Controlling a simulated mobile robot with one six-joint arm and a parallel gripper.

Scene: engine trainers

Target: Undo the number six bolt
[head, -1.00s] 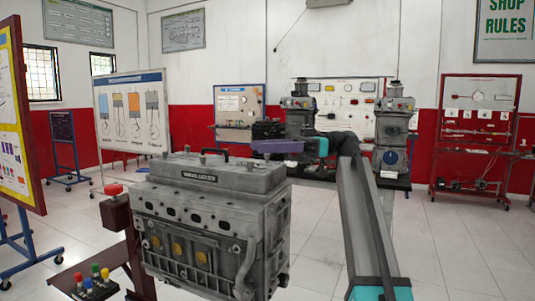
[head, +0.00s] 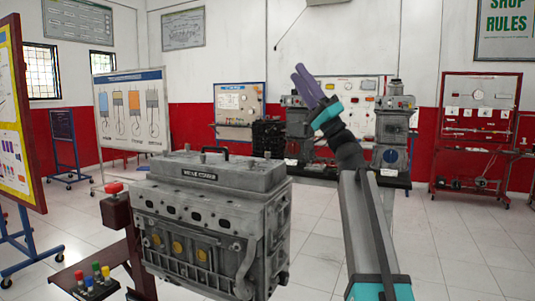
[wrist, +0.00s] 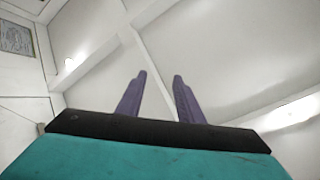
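A grey engine block (head: 215,220) on a stand fills the lower left of the head view. Several small bolt-like knobs stick up from its top cover (head: 215,176). I cannot tell which one is number six; no bolt numbers are legible. My gripper (head: 297,70) is raised well above and to the right of the engine, its purple fingers pointing up and left. In the wrist view its two fingers (wrist: 160,76) stand apart with nothing between them, pointing at the ceiling. The engine is out of the wrist view.
A panel with colored buttons (head: 94,280) and a red knob (head: 112,189) stand left of the engine. Other engine trainers (head: 391,140) stand behind my arm. A red-framed board (head: 480,125) is at the right. The tiled floor (head: 455,240) at right is clear.

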